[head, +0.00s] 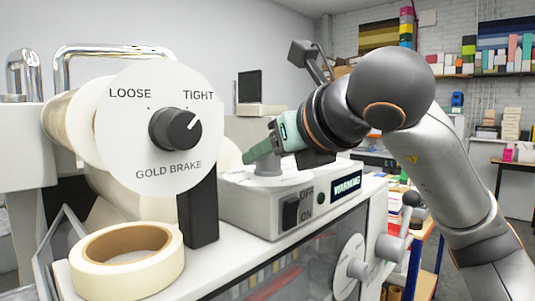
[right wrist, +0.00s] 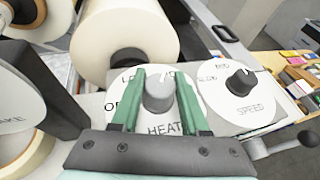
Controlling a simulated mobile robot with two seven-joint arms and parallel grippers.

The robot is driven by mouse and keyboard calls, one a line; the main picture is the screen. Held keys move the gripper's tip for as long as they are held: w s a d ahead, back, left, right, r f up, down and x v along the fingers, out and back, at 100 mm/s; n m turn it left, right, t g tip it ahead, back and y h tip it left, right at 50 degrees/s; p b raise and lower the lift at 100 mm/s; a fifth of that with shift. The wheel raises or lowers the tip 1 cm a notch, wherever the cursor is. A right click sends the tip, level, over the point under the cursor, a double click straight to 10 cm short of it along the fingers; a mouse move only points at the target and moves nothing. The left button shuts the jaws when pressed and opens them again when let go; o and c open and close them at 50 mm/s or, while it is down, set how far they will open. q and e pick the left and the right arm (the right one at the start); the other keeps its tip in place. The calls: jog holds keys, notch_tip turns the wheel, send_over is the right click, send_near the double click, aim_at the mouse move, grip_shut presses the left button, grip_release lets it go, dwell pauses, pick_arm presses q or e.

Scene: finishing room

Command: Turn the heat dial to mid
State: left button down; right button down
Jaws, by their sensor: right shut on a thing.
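The heat dial, a grey knob (right wrist: 159,92) on a white round plate lettered HEAT (right wrist: 165,129), shows in the middle of the right wrist view. The green fingers of my right gripper (right wrist: 156,105) stand on either side of the knob and are shut on it. The fingers cover part of the scale lettering, and I cannot read where the knob points. In the head view my right gripper (head: 262,152) reaches down from the right to the dial plate (head: 270,179) on top of the grey machine box. My left gripper is not in view.
A black SPEED knob (right wrist: 240,82) sits close beside the heat dial. The GOLD BRAKE dial (head: 175,129) and a tape roll (head: 127,260) stand at the left. The box front has an OFF/ON switch (head: 291,213) and a WARNING display (head: 346,184). A crank handle (head: 400,220) sticks out at the right.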

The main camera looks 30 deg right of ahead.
jog(key=shift+m+h, duration=0.3)
jog(key=shift+h, duration=0.1)
jog(key=shift+c, duration=2)
grip_release()
jog(key=v, duration=1.2)
jog(key=shift+s+b, duration=0.25)
jog(key=shift+b, duration=0.1)
